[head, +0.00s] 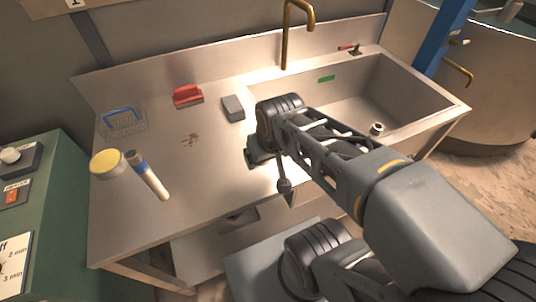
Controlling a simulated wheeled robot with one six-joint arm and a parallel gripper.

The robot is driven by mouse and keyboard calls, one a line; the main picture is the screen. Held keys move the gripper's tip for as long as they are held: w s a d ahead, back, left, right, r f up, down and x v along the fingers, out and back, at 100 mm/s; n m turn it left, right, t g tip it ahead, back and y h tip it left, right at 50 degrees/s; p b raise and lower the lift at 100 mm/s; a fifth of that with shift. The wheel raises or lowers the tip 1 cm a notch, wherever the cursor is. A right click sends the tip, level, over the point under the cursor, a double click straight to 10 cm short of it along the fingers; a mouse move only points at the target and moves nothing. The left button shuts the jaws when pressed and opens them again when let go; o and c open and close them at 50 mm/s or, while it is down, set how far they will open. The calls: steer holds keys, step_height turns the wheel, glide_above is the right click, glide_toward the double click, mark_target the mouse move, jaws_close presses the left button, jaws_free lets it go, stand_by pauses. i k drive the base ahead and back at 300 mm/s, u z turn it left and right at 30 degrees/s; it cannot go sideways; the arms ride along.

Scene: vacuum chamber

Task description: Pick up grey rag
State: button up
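A small dark grey block-shaped piece (233,107), which looks like the folded grey rag, lies on the metal counter just left of the sink basin. My arm reaches in from the lower right, and its wrist is just right of the grey piece in the picture. My gripper (287,190) points down over the front part of the counter, nearer to me than the grey piece and apart from it. Its fingers show small and partly edge-on, so I cannot tell whether they are open. I see nothing held between them.
The counter (215,165) has clear room at its front. The sink basin (365,95) and brass tap (286,40) are right and behind.

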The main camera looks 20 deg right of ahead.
mark_target(233, 109)
steer(key=k, duration=1.3)
steer(key=u, duration=0.65)
steer(key=i, duration=1.3)
steer(key=z, duration=0.65)
